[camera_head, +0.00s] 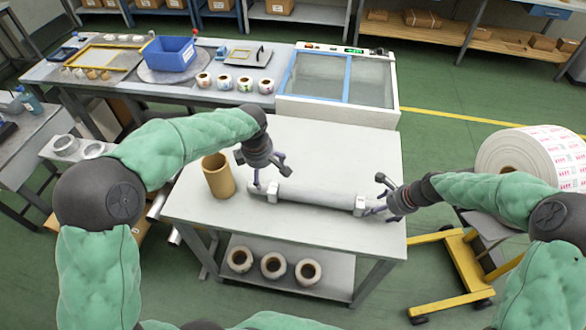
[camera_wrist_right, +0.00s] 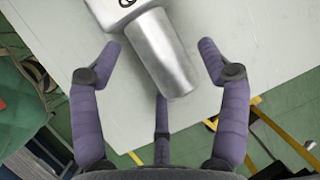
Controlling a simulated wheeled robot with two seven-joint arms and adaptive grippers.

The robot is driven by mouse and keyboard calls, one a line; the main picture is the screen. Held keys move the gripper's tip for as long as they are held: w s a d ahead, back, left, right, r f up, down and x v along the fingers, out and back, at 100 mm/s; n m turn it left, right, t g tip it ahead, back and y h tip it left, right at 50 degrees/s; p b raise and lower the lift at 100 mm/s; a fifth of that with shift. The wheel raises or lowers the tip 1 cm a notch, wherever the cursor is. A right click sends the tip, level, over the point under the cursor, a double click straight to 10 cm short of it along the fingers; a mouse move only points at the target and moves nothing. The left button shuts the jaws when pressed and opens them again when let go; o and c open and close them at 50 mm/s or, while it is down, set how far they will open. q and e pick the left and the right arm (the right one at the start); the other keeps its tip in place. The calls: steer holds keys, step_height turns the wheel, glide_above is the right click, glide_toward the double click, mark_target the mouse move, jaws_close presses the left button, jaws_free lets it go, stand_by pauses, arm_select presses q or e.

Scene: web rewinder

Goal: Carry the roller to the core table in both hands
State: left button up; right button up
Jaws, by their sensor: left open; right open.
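The roller (camera_head: 305,198) is a grey cylinder with a light block near each end, lying on the white core table (camera_head: 340,150). My left gripper (camera_head: 264,183) is above and beside the roller's left end, fingers apart and open. My right gripper (camera_head: 382,194) is at the roller's right end, open. In the right wrist view the roller's bare metal end (camera_wrist_right: 165,60) lies between the spread purple fingers of the right gripper (camera_wrist_right: 160,65), with gaps on both sides.
A brown cardboard core (camera_head: 218,176) stands upright on the table left of the roller. Several small cores (camera_head: 273,265) sit on the lower shelf. A bench with a blue bin (camera_head: 168,54) and a framed machine (camera_head: 340,80) stand behind. A large printed roll (camera_head: 535,155) is at right.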

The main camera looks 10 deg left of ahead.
steer(key=v, duration=1.2)
